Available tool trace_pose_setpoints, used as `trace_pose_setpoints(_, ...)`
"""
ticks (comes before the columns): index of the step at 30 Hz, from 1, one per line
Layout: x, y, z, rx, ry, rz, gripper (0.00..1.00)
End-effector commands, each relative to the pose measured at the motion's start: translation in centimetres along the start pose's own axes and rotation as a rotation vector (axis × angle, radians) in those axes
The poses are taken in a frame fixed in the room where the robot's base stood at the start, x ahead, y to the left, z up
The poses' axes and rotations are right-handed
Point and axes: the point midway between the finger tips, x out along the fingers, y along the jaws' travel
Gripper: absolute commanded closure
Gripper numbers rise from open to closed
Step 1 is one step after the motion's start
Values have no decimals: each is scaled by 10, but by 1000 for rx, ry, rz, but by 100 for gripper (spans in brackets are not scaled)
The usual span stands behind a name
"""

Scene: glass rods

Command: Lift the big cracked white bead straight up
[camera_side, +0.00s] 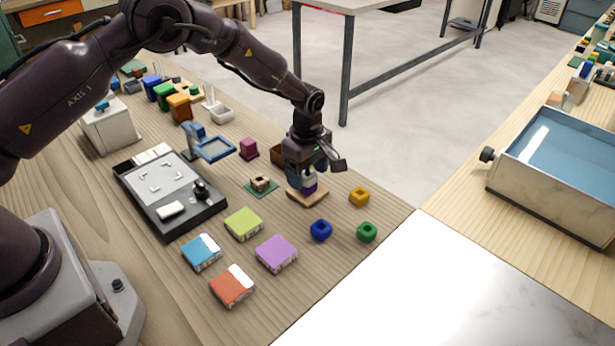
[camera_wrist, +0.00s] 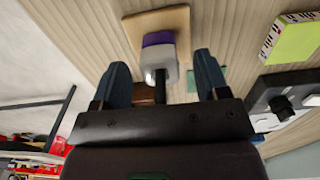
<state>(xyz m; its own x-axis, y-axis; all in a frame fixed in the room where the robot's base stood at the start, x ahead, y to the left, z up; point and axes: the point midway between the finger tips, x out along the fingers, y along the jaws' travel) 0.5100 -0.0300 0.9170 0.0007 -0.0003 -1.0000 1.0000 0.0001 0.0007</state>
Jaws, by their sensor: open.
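A pale grey-white bead (camera_wrist: 160,65) sits against a purple bead (camera_wrist: 158,39) over a square wooden base (camera_wrist: 137,27) in the wrist view. In the side view the white bead (camera_side: 309,177) shows just above the purple bead (camera_side: 309,188), partly hidden by my gripper, on the wooden base (camera_side: 304,199). No crack can be made out at this size. My gripper (camera_side: 306,180) points down over this stack. In the wrist view its two blue fingers (camera_wrist: 160,74) stand open on either side of the white bead, with visible gaps on both sides.
Yellow (camera_side: 359,197), blue (camera_side: 320,230) and green (camera_side: 367,232) beads lie right and in front of the base. A small block on a green mat (camera_side: 262,186), a brown block (camera_side: 278,153) and a magenta block (camera_side: 249,149) stand to the left. The table edge is beyond the yellow bead.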

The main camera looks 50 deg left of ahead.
Motion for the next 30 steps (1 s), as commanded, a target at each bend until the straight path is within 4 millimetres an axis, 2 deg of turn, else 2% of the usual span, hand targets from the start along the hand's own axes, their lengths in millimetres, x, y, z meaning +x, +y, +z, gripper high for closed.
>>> trace_pose_setpoints(2,0,0,0,0,0,0,32)
trace_pose_setpoints(9,0,0,0,0,0,0,85)
trace_pose_setpoints(17,-1,0,0,0,0,0,85)
trace_pose_setpoints(20,-8,0,0,1,1,2,85)
trace_pose_setpoints(30,-73,1,0,1,0,4,85)
